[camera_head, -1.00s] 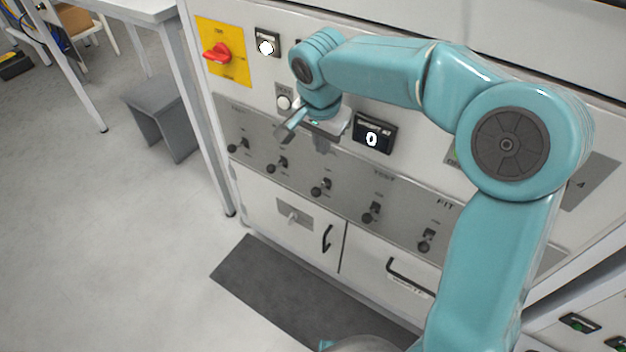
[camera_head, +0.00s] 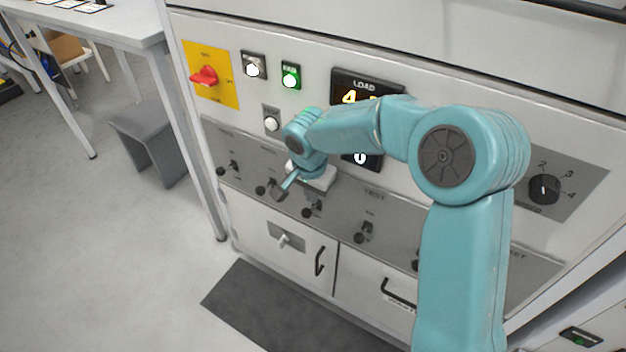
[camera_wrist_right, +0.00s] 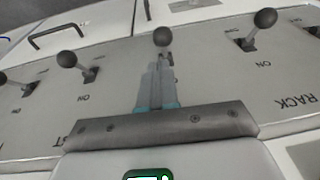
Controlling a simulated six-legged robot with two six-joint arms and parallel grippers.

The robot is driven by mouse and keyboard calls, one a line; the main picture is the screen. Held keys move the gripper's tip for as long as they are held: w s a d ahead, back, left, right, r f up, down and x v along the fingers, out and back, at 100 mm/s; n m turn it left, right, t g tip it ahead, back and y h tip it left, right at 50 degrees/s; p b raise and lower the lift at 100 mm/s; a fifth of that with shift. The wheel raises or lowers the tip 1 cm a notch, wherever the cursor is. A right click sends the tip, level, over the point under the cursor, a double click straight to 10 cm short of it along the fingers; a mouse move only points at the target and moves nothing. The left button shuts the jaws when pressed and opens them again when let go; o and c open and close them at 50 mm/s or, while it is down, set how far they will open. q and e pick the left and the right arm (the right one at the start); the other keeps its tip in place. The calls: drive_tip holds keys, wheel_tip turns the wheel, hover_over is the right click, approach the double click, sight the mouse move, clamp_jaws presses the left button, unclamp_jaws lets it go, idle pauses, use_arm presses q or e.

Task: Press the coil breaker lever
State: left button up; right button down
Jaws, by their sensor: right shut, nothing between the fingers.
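The grey strip on the cabinet carries a row of black ball-knob levers. My right gripper (camera_head: 283,190) is shut and empty, low in front of this strip. In the right wrist view its closed fingers (camera_wrist_right: 160,72) point at the middle lever (camera_wrist_right: 162,38), with the tips close to the knob; I cannot tell whether they touch. That lever seems to be the one just right of the gripper in the head view (camera_head: 312,207). Its name label is hidden, so I cannot read which lever is the coil breaker. Neighbouring labels read RACK and, partly, TEST. My left gripper is not in view.
Neighbouring levers stand close on both sides (camera_head: 267,188) (camera_head: 365,232). Above are a red rotary switch (camera_head: 205,76), a lit green button (camera_head: 291,75) and a LOAD display (camera_head: 350,82). Cabinet handles (camera_head: 320,261) stick out below. A grey stool (camera_head: 150,135) stands left.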

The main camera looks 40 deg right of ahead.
sight(306, 215)
drive_tip(key=shift+w+a+f, duration=0.1)
drive_tip(key=shift+a+f, duration=0.15)
drive_tip(key=shift+f, duration=0.45)
drive_tip(key=shift+w+a+f, duration=0.1)
drive_tip(key=shift+a+f, duration=0.1)
drive_tip(key=shift+f, duration=0.45)
drive_tip(key=shift+f+b, duration=0.1)
drive_tip(key=shift+b, duration=0.25)
drive_tip(key=b, duration=0.2)
drive_tip(key=h+b, duration=0.1)
drive_tip(key=b, duration=0.1)
drive_tip(key=shift+s+a+f+t, duration=0.2)
drive_tip(key=shift+a+f+t, duration=0.1)
drive_tip(key=shift+a+f, duration=0.1)
drive_tip(key=h+b, duration=0.1)
drive_tip(key=b, duration=0.3)
drive_tip(key=a+f+t+h+b, duration=0.1)
drive_tip(key=h+b, duration=0.1)
drive_tip(key=b, duration=0.3)
drive_tip(key=s+f+h+b, duration=0.1)
drive_tip(key=b, duration=0.4)
drive_tip(key=shift+a+t+h, duration=0.3)
drive_tip(key=shift+a+t, duration=0.1)
drive_tip(key=shift+w, duration=0.1)
drive_tip(key=shift+r, duration=0.65)
